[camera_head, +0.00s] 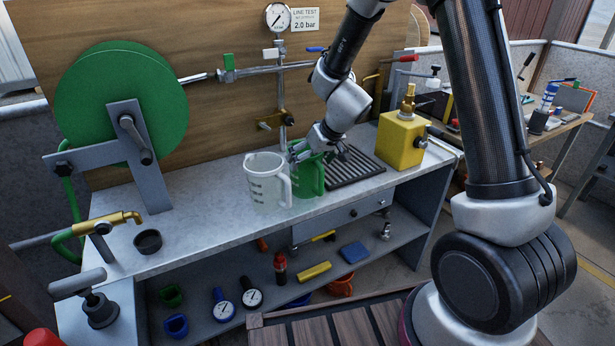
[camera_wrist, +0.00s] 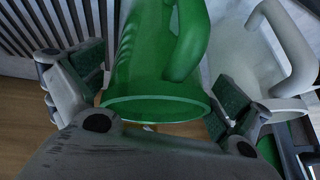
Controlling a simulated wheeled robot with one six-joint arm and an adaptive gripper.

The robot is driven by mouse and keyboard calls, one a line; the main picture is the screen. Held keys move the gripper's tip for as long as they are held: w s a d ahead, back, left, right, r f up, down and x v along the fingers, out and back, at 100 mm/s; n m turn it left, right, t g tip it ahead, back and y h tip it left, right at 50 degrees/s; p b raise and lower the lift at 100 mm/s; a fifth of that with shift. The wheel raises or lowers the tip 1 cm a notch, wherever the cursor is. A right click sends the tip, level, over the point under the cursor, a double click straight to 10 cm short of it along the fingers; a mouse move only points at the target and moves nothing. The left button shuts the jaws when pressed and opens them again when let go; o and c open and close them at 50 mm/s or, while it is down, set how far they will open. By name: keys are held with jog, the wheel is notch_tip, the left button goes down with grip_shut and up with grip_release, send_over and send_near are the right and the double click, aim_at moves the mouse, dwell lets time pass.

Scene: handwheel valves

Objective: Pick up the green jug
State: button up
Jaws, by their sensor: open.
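The green jug (camera_head: 311,177) stands on the grey workbench, behind and right of a clear-white measuring jug (camera_head: 268,182). My gripper (camera_head: 303,152) is at the green jug's upper part, coming from above and behind. In the wrist view the green jug (camera_wrist: 155,75) lies between my two open fingers (camera_wrist: 155,95), with its rim close to the palm and its handle towards the white jug. A gap shows beside the left finger; I cannot tell whether the right finger touches the jug. The white jug (camera_wrist: 255,60) is close beyond the right finger.
A dark slatted drain grate (camera_head: 352,168) lies right of the green jug, with a yellow box (camera_head: 402,139) beyond it. A green hose reel (camera_head: 120,100) stands at left. A pipe with a gauge (camera_head: 278,17) rises behind.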

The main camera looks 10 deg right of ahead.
jog(key=shift+x, duration=0.75)
jog(key=c, duration=1.2)
jog(key=shift+o, duration=0.2)
